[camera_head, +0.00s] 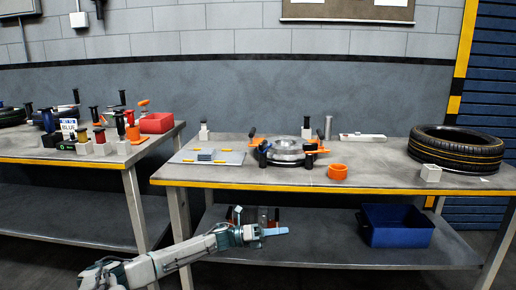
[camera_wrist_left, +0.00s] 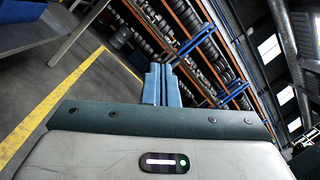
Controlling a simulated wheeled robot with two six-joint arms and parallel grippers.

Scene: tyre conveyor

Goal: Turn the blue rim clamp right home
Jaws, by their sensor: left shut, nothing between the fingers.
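On the left bench stand several clamp-like pieces with black handles on pale blocks. My right gripper is out of view.
A red bin (camera_head: 156,122) stands on the left bench.

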